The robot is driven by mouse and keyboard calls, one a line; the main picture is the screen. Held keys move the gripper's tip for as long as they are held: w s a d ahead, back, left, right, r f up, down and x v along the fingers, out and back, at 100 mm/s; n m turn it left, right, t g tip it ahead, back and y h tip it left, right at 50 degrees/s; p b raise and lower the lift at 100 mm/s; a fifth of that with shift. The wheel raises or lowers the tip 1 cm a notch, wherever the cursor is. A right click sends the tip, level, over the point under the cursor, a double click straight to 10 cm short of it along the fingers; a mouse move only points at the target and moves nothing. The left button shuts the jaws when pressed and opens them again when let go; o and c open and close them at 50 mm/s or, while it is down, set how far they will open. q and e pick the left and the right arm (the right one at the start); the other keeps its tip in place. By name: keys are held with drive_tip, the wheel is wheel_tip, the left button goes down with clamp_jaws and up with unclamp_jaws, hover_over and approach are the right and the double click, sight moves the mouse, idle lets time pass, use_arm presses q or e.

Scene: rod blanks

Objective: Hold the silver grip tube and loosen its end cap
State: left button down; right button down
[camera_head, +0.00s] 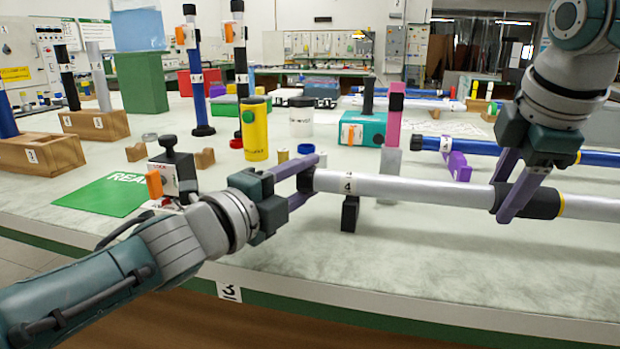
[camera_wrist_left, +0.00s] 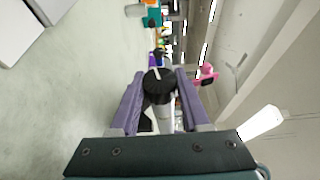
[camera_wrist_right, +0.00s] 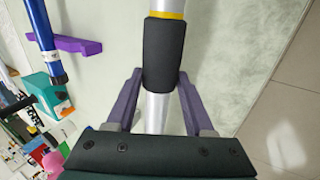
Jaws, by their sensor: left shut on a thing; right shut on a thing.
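The silver grip tube (camera_head: 420,191) lies level above the table, its left part over a small black rest (camera_head: 350,213). It carries a label "4", a black grip sleeve (camera_wrist_right: 163,55) and a yellow ring (camera_wrist_right: 167,15). My left gripper (camera_head: 306,180) is shut on the black end cap (camera_wrist_left: 159,86) at the tube's left end. The cap sits between the purple fingers in the left wrist view. My right gripper (camera_head: 512,190) is shut around the tube at the black sleeve, with one finger on each side. The tube's right end is outside the head view.
A green READY mat (camera_head: 105,194) and a black clamp with an orange lever (camera_head: 172,175) lie left. Behind stand a yellow canister (camera_head: 255,128), a teal box (camera_head: 362,129) and a pink post (camera_head: 393,118). Blue tubes (camera_head: 480,146) lie behind the silver one. The front table strip is clear.

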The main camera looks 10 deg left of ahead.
use_arm(q)
drive_tip(key=shift+r, duration=0.1)
drive_tip(key=shift+w+r+g, duration=0.1)
drive_tip(key=shift+w+g, duration=0.05)
drive_tip(key=shift+g, duration=0.15)
drive_tip(key=shift+d+r+g, duration=0.3)
drive_tip(key=shift+g, duration=0.4)
drive_tip(key=shift+f+n+g, duration=0.15)
drive_tip(key=shift+n+g, duration=0.15)
drive_tip(key=shift+a+f+y, duration=0.35)
drive_tip(key=shift+y, duration=0.05)
drive_tip(key=shift+c, duration=1.8)
unclamp_jaws()
drive_tip(key=shift+s, duration=0.25)
